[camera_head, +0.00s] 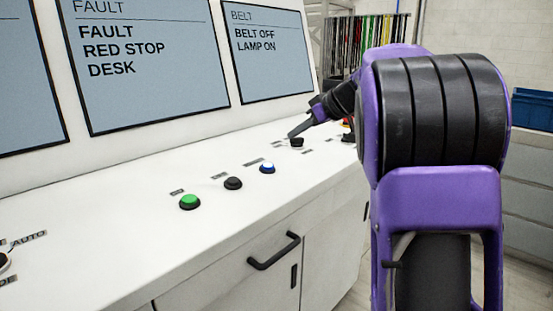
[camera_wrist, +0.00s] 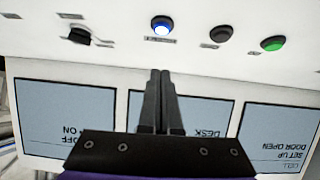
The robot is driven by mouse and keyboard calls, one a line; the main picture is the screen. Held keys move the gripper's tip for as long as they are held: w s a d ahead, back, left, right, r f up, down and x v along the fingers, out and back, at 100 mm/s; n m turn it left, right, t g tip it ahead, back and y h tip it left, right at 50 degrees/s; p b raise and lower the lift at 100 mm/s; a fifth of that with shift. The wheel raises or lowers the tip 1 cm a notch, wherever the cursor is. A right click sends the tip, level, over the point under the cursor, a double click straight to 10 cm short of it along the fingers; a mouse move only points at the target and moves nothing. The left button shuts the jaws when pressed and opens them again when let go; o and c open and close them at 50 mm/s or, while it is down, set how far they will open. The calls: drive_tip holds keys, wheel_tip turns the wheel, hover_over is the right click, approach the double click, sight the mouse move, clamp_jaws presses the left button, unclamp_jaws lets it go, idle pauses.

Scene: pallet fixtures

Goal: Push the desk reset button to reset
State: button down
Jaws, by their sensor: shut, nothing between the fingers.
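A blue-lit button (camera_head: 267,168) sits on the white desk top, right of a black button (camera_head: 233,183) and a green button (camera_head: 189,202). The labels beside them are too small to read. In the wrist view the blue button (camera_wrist: 162,26) lies just beyond my fingertips, with the black button (camera_wrist: 221,35) and green button (camera_wrist: 273,44) to its right. My gripper (camera_head: 291,135) is shut and empty, near a black selector knob (camera_head: 297,142) in the head view. The wrist view shows its fingers (camera_wrist: 160,73) together, apart from the blue button.
A sloped panel of screens rises behind the desk; one screen (camera_head: 150,60) reads "FAULT RED STOP DESK", another (camera_head: 268,52) "BELT OFF LAMP ON". A red and yellow control (camera_head: 347,122) is partly hidden by my arm.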

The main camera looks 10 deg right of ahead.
drive_tip(key=shift+a, duration=0.1)
idle(0.3)
approach(265, 164)
drive_tip(key=w+a, duration=0.1)
drive_tip(key=w+a+r, duration=0.1)
drive_tip(key=shift+w, duration=0.4)
drive_tip(key=f, duration=0.2)
drive_tip(key=w+f, duration=0.1)
drive_tip(key=shift+a+f, duration=0.25)
drive_tip(key=shift+f, duration=0.5)
drive_tip(key=shift+f, duration=0.15)
